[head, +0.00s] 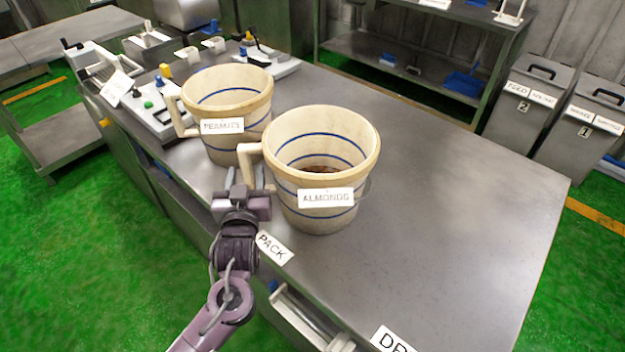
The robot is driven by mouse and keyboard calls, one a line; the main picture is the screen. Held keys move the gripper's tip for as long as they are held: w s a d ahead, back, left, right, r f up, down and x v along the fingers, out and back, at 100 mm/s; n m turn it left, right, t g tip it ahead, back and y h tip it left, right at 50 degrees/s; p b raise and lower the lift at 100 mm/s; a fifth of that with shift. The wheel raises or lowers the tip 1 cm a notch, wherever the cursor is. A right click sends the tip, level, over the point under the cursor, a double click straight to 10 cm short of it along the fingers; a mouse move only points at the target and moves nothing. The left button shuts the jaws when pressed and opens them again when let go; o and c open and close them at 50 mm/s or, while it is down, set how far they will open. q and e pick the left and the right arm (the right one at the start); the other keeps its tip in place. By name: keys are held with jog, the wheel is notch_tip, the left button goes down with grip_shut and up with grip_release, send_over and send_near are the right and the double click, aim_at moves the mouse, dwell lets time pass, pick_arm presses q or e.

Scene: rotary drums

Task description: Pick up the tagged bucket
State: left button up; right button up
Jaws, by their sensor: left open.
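Two cream buckets with blue stripes, side handles and white name tags stand upright on the steel table. The ALMONDS bucket (320,150) is nearer, with a little brown content at its bottom. The PEANUTS bucket (223,90) stands behind it to the left; its inside bottom is hidden. My left gripper (250,178) is open at the left side of the ALMONDS bucket, by its handle (250,155). Its fingers point toward the handle's lower part; I cannot tell whether they touch it. My right gripper is not in view.
The steel table (450,190) is clear right of the buckets. Devices with buttons (155,108) and a scale-like machine (265,62) sit at its far left. Lidded bins (528,105) stand beyond the right edge, and a shelf rack (420,65) stands behind.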

pick_arm(q)
jog(key=shift+w+a, duration=0.15)
jog(key=shift+w, duration=1.1)
grip_shut()
dwell(0.4)
jog(key=shift+r, duration=0.15)
